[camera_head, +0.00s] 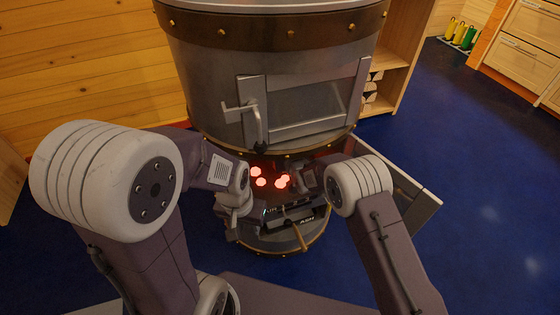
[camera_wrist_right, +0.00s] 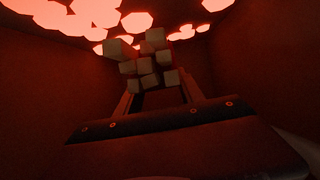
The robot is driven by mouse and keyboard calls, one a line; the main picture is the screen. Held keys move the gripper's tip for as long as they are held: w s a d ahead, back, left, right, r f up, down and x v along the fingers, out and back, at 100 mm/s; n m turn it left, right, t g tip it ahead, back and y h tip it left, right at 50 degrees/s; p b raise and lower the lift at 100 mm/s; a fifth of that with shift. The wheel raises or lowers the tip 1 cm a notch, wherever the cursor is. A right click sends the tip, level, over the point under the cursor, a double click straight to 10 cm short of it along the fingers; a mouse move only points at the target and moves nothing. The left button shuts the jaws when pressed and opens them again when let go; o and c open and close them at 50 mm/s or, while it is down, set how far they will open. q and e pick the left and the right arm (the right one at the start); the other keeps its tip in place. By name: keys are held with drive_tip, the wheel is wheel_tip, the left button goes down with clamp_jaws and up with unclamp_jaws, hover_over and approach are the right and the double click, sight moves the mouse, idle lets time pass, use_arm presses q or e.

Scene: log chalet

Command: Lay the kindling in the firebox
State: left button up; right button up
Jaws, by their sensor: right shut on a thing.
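The stove's firebox (camera_head: 268,165) is open, with red glowing embers (camera_head: 261,182) inside. My right arm reaches into this opening from the right. In the right wrist view my right gripper (camera_wrist_right: 160,92) is shut on the kindling (camera_wrist_right: 149,64), a bundle of several pale square sticks seen end-on. The embers (camera_wrist_right: 95,15) glow along the top of that view, beyond the bundle; I cannot tell whether they touch. My left gripper (camera_head: 236,215) is outside, at the left front of the opening, and its fingers are too small to read. In the head view the kindling is hidden.
The open stove door (camera_head: 408,185) stands out to the right of my right arm. An ash drawer (camera_head: 310,219) with a brass-coloured handle (camera_head: 298,236) sits below the opening. A wooden shelf (camera_head: 395,70) stands behind on the right. The blue floor at right is clear.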

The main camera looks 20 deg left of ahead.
drive_tip(key=f+b, duration=0.2)
drive_tip(key=f, duration=0.1)
drive_tip(key=f+b, duration=0.2)
drive_tip(key=f, duration=0.1)
drive_tip(key=shift+w+a, duration=0.15)
drive_tip(key=shift+w, duration=0.05)
drive_tip(key=shift+r, duration=0.4)
drive_tip(key=shift+f, duration=0.15)
drive_tip(key=o, duration=1.4)
drive_tip(key=shift+o, duration=0.2)
